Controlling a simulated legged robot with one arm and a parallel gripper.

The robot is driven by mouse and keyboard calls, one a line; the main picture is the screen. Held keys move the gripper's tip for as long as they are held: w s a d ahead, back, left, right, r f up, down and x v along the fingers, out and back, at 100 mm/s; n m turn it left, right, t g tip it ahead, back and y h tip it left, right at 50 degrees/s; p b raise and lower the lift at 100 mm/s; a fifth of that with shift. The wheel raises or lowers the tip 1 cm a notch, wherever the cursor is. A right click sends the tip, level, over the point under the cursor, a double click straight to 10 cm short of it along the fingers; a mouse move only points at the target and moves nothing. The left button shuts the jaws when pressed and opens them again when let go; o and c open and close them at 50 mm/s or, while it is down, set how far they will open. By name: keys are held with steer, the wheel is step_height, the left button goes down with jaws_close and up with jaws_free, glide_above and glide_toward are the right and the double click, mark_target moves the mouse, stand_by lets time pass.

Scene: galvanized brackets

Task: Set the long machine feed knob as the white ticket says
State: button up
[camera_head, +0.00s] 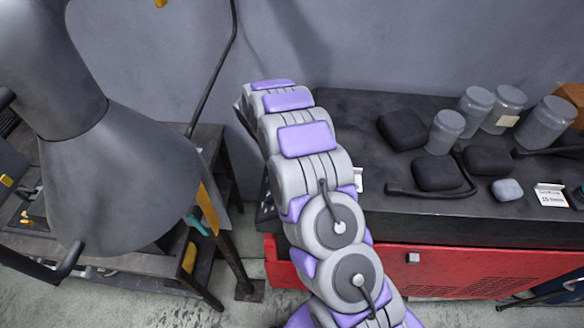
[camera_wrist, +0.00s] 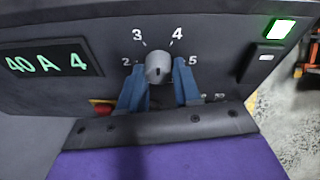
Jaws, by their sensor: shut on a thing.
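The grey feed knob (camera_wrist: 157,65) sits on a dark panel (camera_wrist: 215,25) in the wrist view, with the numbers 2, 3, 4 and 5 around it. My gripper (camera_wrist: 159,76) is shut on the knob, one blue finger on each side. I cannot tell clearly which number the knob points at. A green display (camera_wrist: 48,64) at the left of the panel reads "40 A 4". A white ticket (camera_head: 551,195) stands at the right of the dark bench top in the head view; it seems to read "15 items". My arm hides the gripper and knob there.
A lit green square (camera_wrist: 282,28) and a small white switch (camera_wrist: 266,57) are at the panel's right. Grey jars (camera_head: 510,97) and black pouches (camera_head: 437,173) stand on the bench top above a red front (camera_head: 450,262). A large grey lamp-like cone (camera_head: 120,175) fills the left.

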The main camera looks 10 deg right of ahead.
steer(key=m+b, duration=0.2)
steer(key=shift+w+f+t+b, duration=0.1)
steer(key=shift+t+b, duration=0.2)
steer(key=m+b, duration=0.2)
steer(key=b, duration=0.1)
steer(key=m+t+h+b, duration=0.1)
steer(key=m+b, duration=0.2)
steer(key=shift+a+m+h, duration=0.1)
steer(key=shift+m+h, duration=0.2)
steer(key=m+h+b, duration=0.1)
steer(key=m+b, duration=0.3)
steer(key=b, duration=0.1)
steer(key=shift+f, duration=0.15)
steer(key=m+b, duration=0.3)
steer(key=shift+a+h, duration=0.1)
steer(key=shift+h, duration=0.3)
steer(key=shift+r, duration=0.2)
steer(key=o, duration=1)
steer(key=shift+a, duration=0.1)
steer(key=shift+o, duration=0.2)
